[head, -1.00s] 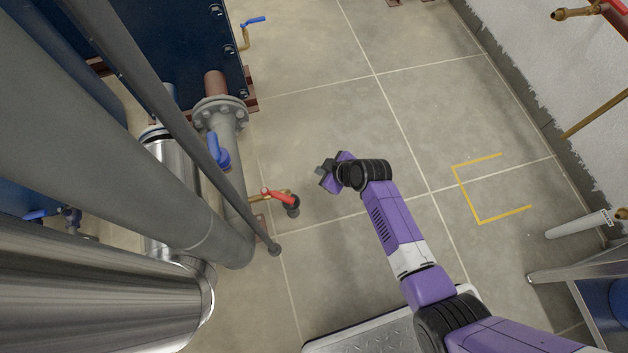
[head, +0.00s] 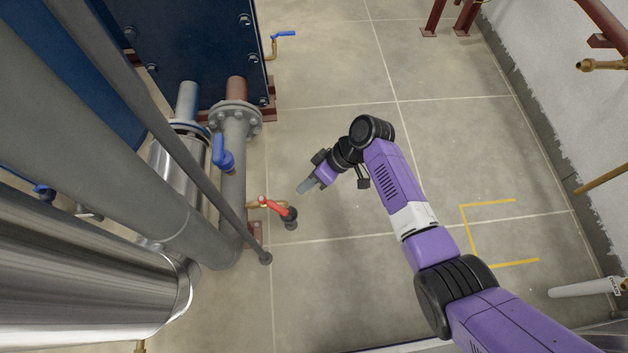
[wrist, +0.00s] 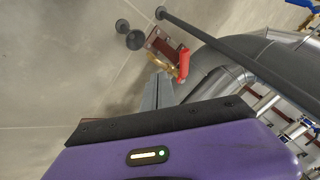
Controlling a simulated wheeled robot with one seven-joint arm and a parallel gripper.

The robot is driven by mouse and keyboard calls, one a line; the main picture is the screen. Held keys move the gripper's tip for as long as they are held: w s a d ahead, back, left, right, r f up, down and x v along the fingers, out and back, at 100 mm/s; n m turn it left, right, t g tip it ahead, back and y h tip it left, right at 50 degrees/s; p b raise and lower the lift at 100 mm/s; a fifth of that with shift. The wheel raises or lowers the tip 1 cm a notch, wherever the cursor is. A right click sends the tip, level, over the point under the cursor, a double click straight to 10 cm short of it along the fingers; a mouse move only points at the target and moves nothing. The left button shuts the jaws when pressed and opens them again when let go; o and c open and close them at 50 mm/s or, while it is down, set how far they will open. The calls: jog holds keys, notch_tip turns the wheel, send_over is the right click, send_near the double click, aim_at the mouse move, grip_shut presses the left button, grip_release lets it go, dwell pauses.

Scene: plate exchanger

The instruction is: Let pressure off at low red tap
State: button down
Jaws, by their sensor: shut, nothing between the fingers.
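The low red tap (head: 273,206) is a red lever on a small brass valve low at the side of the grey pipe, just above the floor. The lever slants down to the right toward a dark round fitting (head: 290,220). My gripper (head: 303,188) is shut and empty, a little to the right of and above the red lever in the head view, with a gap between them. In the wrist view the red lever (wrist: 184,64) shows just beyond my grey fingers (wrist: 158,92); there I cannot tell the exact distance.
A thin dark grey post (head: 215,175) slants down beside the tap at left. A large grey pipe with a blue lever (head: 221,153) stands behind it. A blue-handled tap (head: 283,36) is farther back.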

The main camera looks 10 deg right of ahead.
aim_at(273, 206)
jog(key=s+a+f+b, duration=0.1)
jog(key=s+a+f, duration=0.1)
jog(key=a, duration=0.3)
jog(key=shift+s+f+b, duration=0.4)
jog(key=shift+s, duration=0.05)
jog(key=shift+s+a+r+m+p, duration=0.15)
jog(key=shift+s+m+p, duration=0.15)
jog(key=shift+p, duration=0.4)
